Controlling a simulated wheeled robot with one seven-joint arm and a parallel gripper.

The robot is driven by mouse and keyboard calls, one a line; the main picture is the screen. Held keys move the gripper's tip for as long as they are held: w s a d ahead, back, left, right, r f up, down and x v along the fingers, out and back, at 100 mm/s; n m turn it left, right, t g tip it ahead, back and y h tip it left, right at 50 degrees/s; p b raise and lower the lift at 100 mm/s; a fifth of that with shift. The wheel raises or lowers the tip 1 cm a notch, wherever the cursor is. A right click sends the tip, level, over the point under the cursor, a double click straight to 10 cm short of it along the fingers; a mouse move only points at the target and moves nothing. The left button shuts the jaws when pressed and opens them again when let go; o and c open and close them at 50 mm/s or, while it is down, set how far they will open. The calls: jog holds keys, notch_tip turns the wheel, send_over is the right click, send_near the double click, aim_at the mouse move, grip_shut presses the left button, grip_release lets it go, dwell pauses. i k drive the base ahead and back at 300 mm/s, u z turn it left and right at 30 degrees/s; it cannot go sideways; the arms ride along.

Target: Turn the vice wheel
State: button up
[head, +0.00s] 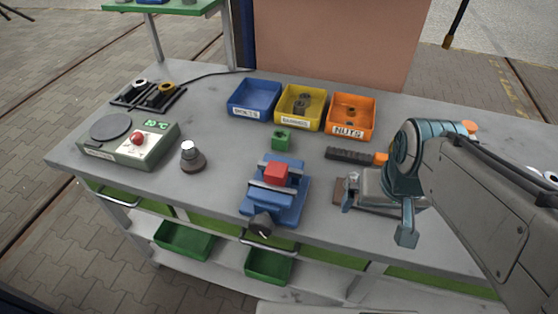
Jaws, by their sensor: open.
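The blue vice (291,207) stands on the workbench near its front edge, in the middle of the head view. A red block (275,172) sits at the vice's jaws. The dark vice wheel (262,226) is at the vice's front end, facing the bench edge. My gripper (377,215) is open and empty, to the right of the vice and apart from it. It hangs over the right part of the bench, and its own body partly hides the fingers.
Blue (252,112), yellow (290,120) and orange (338,133) bins stand behind the vice. A small green block (282,141) lies between. Left are a dark knobbed piece (192,158) and a green device (157,152). A dark bar (349,155) lies behind my gripper.

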aim_at(260, 224)
jog(key=u, duration=0.5)
jog(key=k, duration=1.25)
jog(key=u, duration=0.55)
jog(key=i, duration=0.5)
jog(key=z, duration=0.25)
